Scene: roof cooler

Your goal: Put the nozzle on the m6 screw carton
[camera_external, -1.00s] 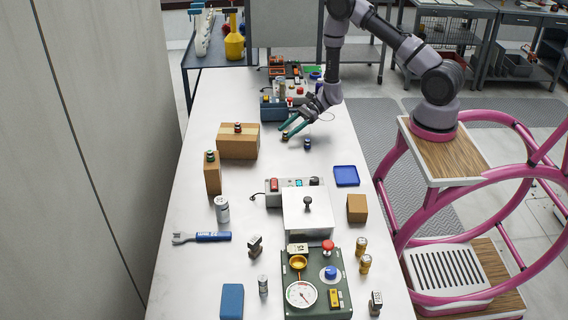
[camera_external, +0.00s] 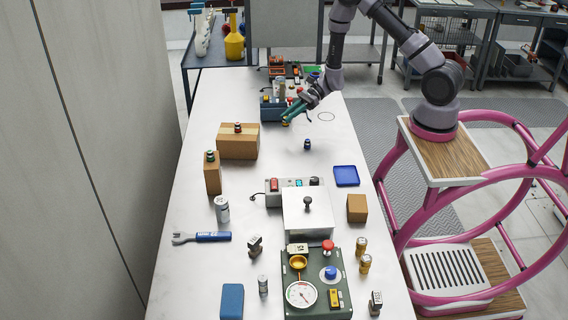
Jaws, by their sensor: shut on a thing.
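My gripper (camera_external: 286,119) is near the far end of the white table, its green fingers pointing left and down. It is shut on a small yellowish nozzle (camera_external: 285,124), mostly hidden by the fingers. A wide brown carton (camera_external: 238,147) lies left of the gripper with a small red-topped piece on it. A tall narrow brown carton (camera_external: 212,180) stands nearer, with a dark green-topped piece on it. A small brown carton (camera_external: 357,208) stands on the right side. I cannot read which carton is the m6 screw one.
A small dark blue piece (camera_external: 307,145) stands on bare table near the gripper. A blue-grey box (camera_external: 272,112) is right behind the gripper. The table between the wide carton and blue piece is clear.

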